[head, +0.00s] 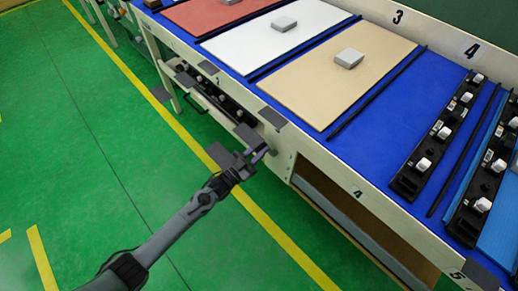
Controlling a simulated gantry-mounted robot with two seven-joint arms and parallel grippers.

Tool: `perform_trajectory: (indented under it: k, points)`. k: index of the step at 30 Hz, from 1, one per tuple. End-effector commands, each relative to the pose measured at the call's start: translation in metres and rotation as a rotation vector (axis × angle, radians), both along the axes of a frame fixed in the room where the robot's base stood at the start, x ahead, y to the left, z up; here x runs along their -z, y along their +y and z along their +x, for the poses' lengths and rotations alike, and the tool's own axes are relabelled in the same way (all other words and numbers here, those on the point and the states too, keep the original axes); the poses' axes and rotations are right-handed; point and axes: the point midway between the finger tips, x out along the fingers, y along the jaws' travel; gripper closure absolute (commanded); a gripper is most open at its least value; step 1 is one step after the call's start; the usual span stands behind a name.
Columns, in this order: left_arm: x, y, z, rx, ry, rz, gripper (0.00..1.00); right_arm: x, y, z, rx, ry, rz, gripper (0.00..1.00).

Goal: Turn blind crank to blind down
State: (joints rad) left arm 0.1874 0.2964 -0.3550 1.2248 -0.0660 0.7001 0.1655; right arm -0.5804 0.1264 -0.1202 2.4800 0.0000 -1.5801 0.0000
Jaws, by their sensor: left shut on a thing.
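My left gripper (257,157) is at the front of the workbench, by the leg to the left of the bay marked 4. It is shut on the blind crank (271,151), which is small and mostly hidden by the fingers. The crank's exact angle cannot be told. My right gripper is not in view.
The bench has a blue top (415,95) with a tan board (310,95), a white board (250,45) and a red board (205,15). Black racks with white knobs (436,130) stand at the right. Grey plates jut from the front edge. Green floor is clear at the left.

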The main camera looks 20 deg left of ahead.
Motion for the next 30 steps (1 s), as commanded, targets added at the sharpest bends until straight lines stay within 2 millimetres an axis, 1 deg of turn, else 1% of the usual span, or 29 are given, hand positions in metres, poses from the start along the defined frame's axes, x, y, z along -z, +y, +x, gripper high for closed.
perform_trajectory:
  k: [2,8,13,30]
  points:
    - [0.003,0.001,0.000,-0.004,0.004,0.009,1.00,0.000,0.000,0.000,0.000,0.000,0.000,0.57]
    - [0.002,0.001,0.000,-0.004,-0.008,0.036,1.00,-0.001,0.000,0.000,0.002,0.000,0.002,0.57]
    - [-0.001,-0.001,-0.001,-0.004,-0.036,0.098,1.00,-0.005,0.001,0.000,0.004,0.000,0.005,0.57]
    - [-0.010,-0.016,-0.009,-0.005,-0.237,0.526,1.00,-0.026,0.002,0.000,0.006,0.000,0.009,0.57]
